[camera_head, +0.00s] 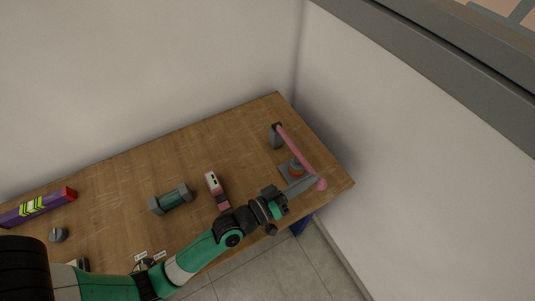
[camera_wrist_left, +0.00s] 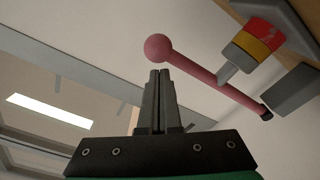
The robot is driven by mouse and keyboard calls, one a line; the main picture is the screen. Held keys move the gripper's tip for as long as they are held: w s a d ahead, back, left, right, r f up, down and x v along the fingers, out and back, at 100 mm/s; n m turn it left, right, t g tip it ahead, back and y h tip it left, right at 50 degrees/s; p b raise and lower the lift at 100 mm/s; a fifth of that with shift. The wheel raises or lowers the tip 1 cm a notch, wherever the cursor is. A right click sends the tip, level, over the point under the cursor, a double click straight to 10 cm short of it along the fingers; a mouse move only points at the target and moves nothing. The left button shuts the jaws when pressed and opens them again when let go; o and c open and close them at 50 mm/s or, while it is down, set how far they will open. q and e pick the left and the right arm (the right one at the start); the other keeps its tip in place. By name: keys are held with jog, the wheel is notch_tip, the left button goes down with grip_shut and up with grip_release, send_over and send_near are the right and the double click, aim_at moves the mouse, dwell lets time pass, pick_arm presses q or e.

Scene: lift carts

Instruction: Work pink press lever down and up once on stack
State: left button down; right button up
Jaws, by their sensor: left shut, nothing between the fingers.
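The pink press lever (camera_head: 298,150) slopes from a grey post (camera_head: 275,136) at the table's right end to a round pink knob (camera_head: 321,184). In the left wrist view the lever (camera_wrist_left: 200,76) carries a grey plunger against a stack (camera_wrist_left: 252,43) with red and yellow layers and a grey layer. In the head view the stack (camera_head: 297,169) shows only in part below the lever. My left gripper (camera_head: 314,180) is shut and empty, with its tips close to the knob. In the wrist view the knob (camera_wrist_left: 158,47) appears just beyond the fingertips (camera_wrist_left: 159,72); contact cannot be told.
Walls stand behind and right. The table's back middle is clear.

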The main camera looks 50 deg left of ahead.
pick_arm(q)
jog(key=s+a+r+b, duration=0.2)
jog(key=s, duration=0.9)
jog(key=shift+a, duration=0.3)
pick_arm(e)
jog(key=shift+a+f, duration=0.3)
jog(key=shift+f, duration=0.25)
jog(key=shift+a+f, duration=0.25)
jog(key=shift+f, duration=0.25)
pick_arm(q)
jog(key=shift+r, duration=0.15)
pick_arm(e)
jog(key=shift+s+r, duration=0.1)
jog(key=shift+s, duration=0.05)
